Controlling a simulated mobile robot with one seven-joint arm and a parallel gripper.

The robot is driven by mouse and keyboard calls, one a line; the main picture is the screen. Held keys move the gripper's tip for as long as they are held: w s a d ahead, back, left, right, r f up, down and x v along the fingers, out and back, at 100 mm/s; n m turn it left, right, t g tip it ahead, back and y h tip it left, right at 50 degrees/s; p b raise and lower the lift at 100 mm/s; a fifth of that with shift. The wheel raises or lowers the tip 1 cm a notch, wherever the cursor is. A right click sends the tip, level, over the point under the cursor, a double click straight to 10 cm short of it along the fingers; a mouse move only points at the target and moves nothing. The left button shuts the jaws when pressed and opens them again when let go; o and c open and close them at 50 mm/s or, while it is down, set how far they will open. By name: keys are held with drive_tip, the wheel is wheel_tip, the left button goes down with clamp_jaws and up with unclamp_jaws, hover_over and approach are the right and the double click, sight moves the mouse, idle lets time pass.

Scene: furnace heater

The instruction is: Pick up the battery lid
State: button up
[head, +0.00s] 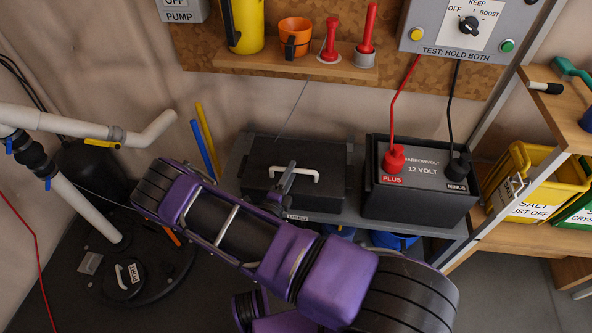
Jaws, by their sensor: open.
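A black box with a flat black lid (258,158) and a white bar handle (305,173) sits on the grey shelf, left of the battery. I take this lid for the battery lid. The battery (418,194) is a black case marked 12 VOLT, with a red PLUS cap and a black MINUS cap wired up. My gripper (287,178) shows as small dark grey parts in front of the white handle's left end. It is open. My purple arm hides the gripper's base and the box's lower front. Whether the fingers touch the handle cannot be told.
A white pipe (75,205) with valves stands at the left, above a dark round base with a small lid (122,278). A wooden ledge (290,65) holds cups and red-handled tools. Red and black wires hang above the battery.

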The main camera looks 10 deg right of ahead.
drive_tip(key=x, duration=0.4)
drive_tip(key=shift+w+d+f, duration=0.1)
drive_tip(key=shift+w+d, duration=0.2)
clamp_jaws()
idle(1.1)
